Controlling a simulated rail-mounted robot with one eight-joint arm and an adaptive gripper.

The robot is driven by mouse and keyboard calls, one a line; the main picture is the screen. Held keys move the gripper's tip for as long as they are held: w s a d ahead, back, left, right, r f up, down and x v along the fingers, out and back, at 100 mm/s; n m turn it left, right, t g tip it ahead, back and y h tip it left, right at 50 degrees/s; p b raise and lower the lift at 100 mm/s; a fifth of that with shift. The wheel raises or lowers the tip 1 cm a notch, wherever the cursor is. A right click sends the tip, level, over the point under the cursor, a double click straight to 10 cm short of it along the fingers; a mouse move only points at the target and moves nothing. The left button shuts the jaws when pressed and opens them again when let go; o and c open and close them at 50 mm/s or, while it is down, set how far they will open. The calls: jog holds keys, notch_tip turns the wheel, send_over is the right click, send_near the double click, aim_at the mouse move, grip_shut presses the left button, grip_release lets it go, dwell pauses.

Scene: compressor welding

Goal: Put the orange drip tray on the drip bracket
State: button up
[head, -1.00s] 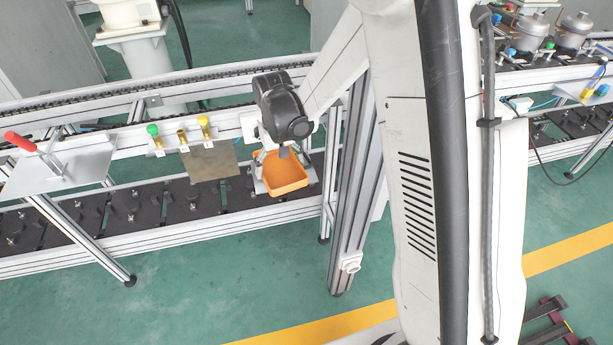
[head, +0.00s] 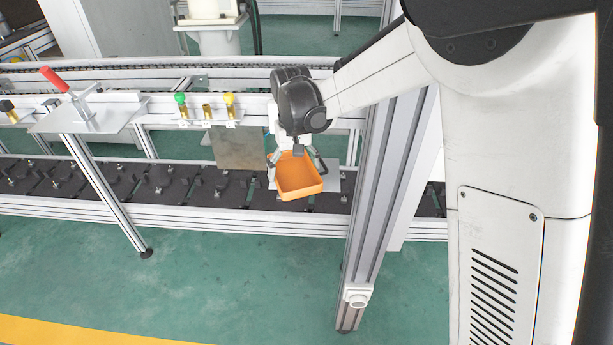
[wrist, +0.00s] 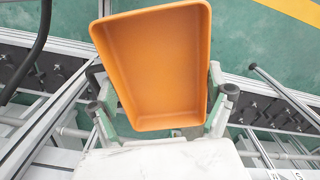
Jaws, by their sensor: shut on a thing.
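The orange drip tray (head: 299,178) hangs at my gripper (head: 296,160), in front of the rail in the head view. In the wrist view, the open-topped tray (wrist: 160,62) fills the upper middle, and my gripper (wrist: 162,118) has a finger on either side of its narrower near end. The gripper is shut on the tray. A light grey plate, which looks like the drip bracket (head: 334,182), shows to the right of the tray in the head view. The tray and gripper hide the rest of it. I cannot tell whether the tray touches it.
A brownish metal plate (head: 239,148) hangs left of the tray, below green- and yellow-topped brass fittings (head: 206,110). A red-handled clamp (head: 66,88) stands on a grey shelf farther left. An aluminium post (head: 383,190) rises close on the right. Green floor lies open in front.

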aim_at(299, 162)
jog(key=w+f, duration=0.2)
jog(key=w, duration=0.1)
jog(key=w+f+b, duration=0.1)
jog(key=w, duration=0.2)
jog(key=w+d+f, duration=0.1)
jog(key=w+f, duration=0.1)
jog(key=w, duration=0.1)
jog(key=shift+w+f+b, duration=0.2)
jog(key=shift+f+b, duration=0.15)
jog(key=shift+b, duration=0.05)
jog(key=shift+f+b, duration=0.55)
jog(key=shift+f, duration=1.45)
jog(key=shift+f, duration=0.15)
jog(key=o, duration=1.1)
notch_tip(299, 162, up, 12)
jog(key=p, duration=0.3)
